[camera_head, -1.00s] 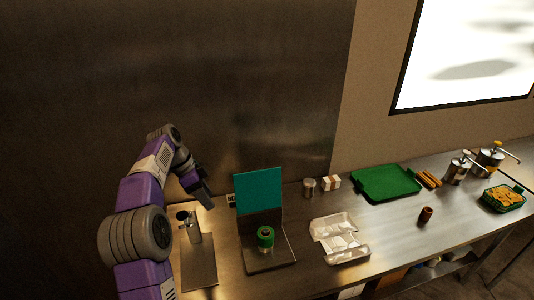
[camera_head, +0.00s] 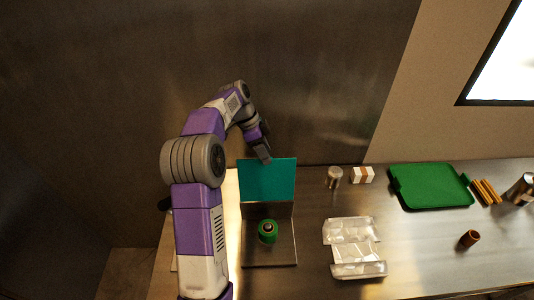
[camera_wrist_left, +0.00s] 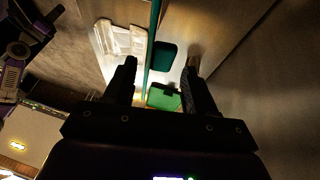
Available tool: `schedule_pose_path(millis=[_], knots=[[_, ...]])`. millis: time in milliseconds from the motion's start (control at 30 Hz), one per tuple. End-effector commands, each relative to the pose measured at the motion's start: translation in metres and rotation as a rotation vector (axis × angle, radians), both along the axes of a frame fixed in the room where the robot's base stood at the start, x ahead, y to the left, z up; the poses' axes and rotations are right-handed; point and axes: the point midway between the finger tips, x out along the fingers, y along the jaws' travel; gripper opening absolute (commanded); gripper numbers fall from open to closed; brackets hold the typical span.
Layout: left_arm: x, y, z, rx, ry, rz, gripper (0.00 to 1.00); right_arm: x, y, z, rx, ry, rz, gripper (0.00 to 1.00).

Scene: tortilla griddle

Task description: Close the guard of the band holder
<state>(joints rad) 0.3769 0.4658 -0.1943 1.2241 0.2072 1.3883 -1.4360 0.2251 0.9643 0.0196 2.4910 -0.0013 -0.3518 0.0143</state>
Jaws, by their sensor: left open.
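The band holder (camera_head: 283,252) is a metal stand with a flat base and an upright back, and a green roll (camera_head: 267,232) stands on its base. Its teal guard (camera_head: 267,184) is raised above the back of the stand. My left gripper (camera_head: 264,158) is at the guard's top edge, partly overlapping it in the head view. In the left wrist view my left gripper (camera_wrist_left: 160,68) is open, and the guard (camera_wrist_left: 152,45) shows nearly edge-on as a thin teal strip between the fingers. I cannot tell whether a finger touches it. My right gripper is not in view.
A clear plastic clamshell (camera_head: 352,247) lies right of the holder. Behind it are a metal cup (camera_head: 334,178) and a small white box (camera_head: 362,175). A green tray (camera_head: 430,187) and a brown cup (camera_head: 469,238) are farther right. The wall (camera_head: 310,80) rises close behind the holder.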

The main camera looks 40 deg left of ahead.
Motion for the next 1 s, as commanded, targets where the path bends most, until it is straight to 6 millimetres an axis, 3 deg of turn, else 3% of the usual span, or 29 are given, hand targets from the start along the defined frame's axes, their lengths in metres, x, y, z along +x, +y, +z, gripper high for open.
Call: schedule_pose_path(millis=[133,433,800,1000], knots=[[0.0014,-0.005,-0.0109,0.001,0.0,-0.001,0.55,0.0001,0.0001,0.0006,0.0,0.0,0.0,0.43],[0.0018,-0.0056,-0.0132,0.002,0.0,-0.001,0.55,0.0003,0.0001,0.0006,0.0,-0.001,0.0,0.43],[0.0021,-0.0049,-0.0127,0.003,-0.003,0.001,0.0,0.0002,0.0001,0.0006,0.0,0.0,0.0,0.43],[0.0027,-0.0051,-0.0125,0.005,-0.006,0.0,0.0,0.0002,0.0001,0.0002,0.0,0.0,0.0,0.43]])
